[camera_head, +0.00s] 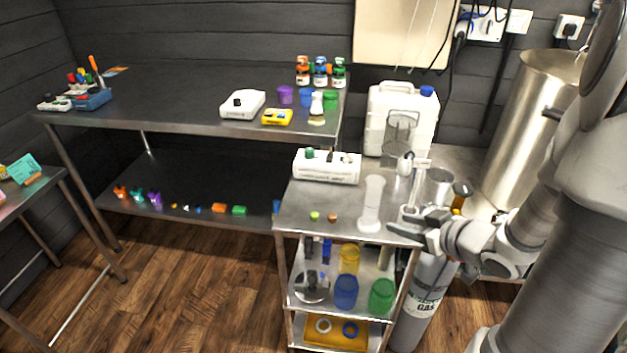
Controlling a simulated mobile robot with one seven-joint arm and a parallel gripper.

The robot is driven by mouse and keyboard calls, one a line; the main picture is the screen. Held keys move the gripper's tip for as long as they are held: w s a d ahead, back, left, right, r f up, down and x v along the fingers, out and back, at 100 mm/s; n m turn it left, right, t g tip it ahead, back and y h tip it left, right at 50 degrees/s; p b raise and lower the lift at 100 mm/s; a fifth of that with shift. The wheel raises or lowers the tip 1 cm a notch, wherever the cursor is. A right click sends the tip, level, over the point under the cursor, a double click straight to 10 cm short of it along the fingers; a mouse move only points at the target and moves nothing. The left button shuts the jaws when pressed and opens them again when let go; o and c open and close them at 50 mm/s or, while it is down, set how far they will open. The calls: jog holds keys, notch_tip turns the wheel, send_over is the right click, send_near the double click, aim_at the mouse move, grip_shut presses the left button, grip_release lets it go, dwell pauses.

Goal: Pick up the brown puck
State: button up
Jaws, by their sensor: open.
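A small brown puck (332,217) lies on the top of the metal trolley (298,201), near its front edge. A small yellow-green puck (314,216) lies just left of it, apart from it. My gripper (400,221) comes in from the right at the trolley's right side. It is open, with nothing visible between its fingers. It is to the right of the brown puck, and a clear measuring cylinder (372,205) stands between them in the picture.
A white box (327,166) sits behind the pucks. A jug, a white canister (412,115) and a metal cup (438,187) stand behind my gripper. A large steel vessel (532,125) is at the right. The trolley top left of the pucks is clear.

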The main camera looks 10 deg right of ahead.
notch_tip(320, 180, down, 2)
jog(key=s+a+n+y, duration=0.1)
jog(key=s+a+y, duration=0.1)
jog(key=y, duration=0.1)
jog(key=b, duration=0.7)
send_near(335, 217)
jog(key=x, duration=0.8)
jog(key=shift+a+f, duration=0.15)
jog(key=shift+a, duration=0.05)
jog(key=shift+c, duration=0.4)
jog(key=shift+t, duration=0.3)
grip_shut()
